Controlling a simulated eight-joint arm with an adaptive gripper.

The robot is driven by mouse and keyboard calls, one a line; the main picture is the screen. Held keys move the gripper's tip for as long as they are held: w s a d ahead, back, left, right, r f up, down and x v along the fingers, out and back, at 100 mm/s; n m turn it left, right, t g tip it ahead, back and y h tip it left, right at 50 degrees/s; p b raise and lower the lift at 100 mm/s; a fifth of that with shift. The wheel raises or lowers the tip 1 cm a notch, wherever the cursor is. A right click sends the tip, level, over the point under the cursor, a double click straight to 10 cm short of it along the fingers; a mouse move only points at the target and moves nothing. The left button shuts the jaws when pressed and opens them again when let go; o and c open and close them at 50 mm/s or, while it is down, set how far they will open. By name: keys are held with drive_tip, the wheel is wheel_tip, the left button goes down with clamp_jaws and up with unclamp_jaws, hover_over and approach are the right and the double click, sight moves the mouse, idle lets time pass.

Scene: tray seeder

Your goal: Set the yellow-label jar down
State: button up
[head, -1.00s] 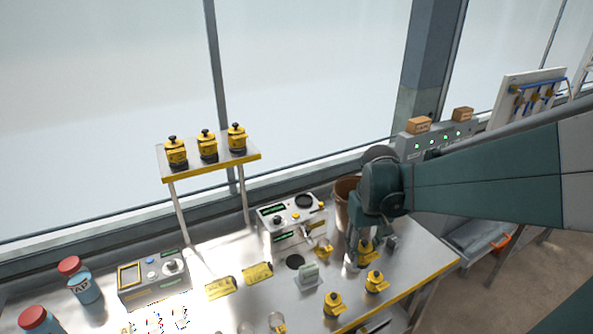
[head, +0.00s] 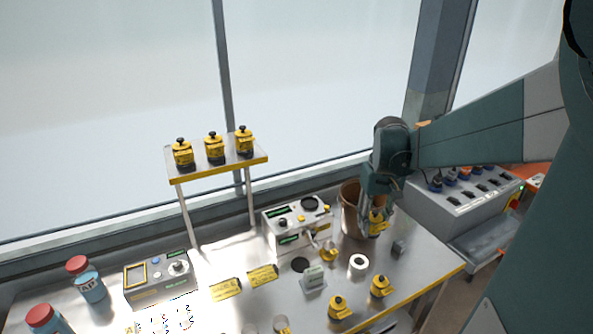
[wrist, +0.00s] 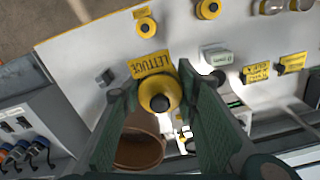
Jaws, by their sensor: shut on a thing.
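My gripper (head: 378,207) is shut on a yellow-label jar (head: 377,225) with a black bottom and a yellow top. In the wrist view the jar (wrist: 158,92) sits between both fingers, and its label reads "LETTUCE". The jar is held above the bench (head: 420,262), just right of a brown pot (head: 352,212). Two similar yellow jars (head: 340,307) (head: 381,287) stand near the front edge.
A raised shelf (head: 180,178) at the back holds three yellow jars. A grey device (head: 285,222) stands left of the pot. A small dark block (head: 398,248) lies near the ring. Yellow cards (head: 262,275) lie at centre. The right corner of the bench is clear.

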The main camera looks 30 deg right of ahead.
drive_tip(key=w+d+f+p, duration=0.1)
drive_tip(key=w+d, duration=0.6)
drive_tip(key=d, duration=0.4)
drive_tip(key=w+d+f, duration=0.1)
drive_tip(key=w+d, duration=0.7)
drive_tip(key=d, duration=0.3)
drive_tip(key=w+d+p, duration=0.1)
drive_tip(key=w+d, duration=0.6)
drive_tip(key=d, duration=0.5)
wheel_tip(320, 180, down, 12)
drive_tip(key=shift+w+r, duration=0.25)
drive_tip(key=shift+w, duration=0.05)
drive_tip(key=shift+f+b, duration=0.35)
drive_tip(key=shift+f, duration=2.8)
drive_tip(key=shift+f, duration=1.85)
drive_tip(key=shift+f, duration=0.15)
